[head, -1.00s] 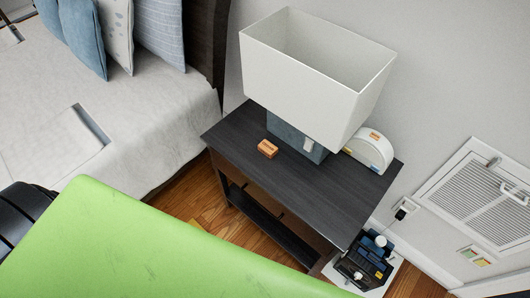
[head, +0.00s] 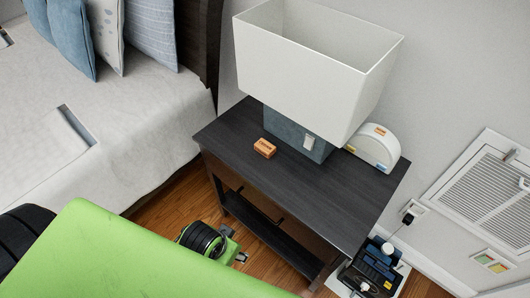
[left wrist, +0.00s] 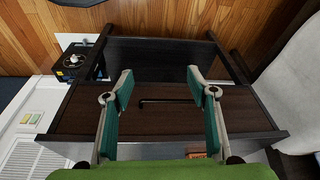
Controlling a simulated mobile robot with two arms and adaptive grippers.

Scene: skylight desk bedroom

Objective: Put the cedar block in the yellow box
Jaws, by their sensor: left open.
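The cedar block (head: 264,148), a small orange-brown block with dark lettering, lies on the dark nightstand (head: 340,205), just in front of the lamp base. In the left wrist view a small orange piece of the block (left wrist: 196,155) shows at the bottom edge. My left gripper (left wrist: 160,78) is open and empty, its teal-padded fingers spread before the nightstand's drawer front. In the head view its wrist shows low in front of the nightstand, below the block; its fingers are mostly hidden by my green arm. I see no yellow box. My right gripper is out of view.
A lamp with a large white shade (head: 315,75) overhangs the back of the nightstand. A white half-round object (head: 374,148) stands to its right. The bed (head: 110,150) is at left. A box of dark items (head: 372,268) sits on the floor at right.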

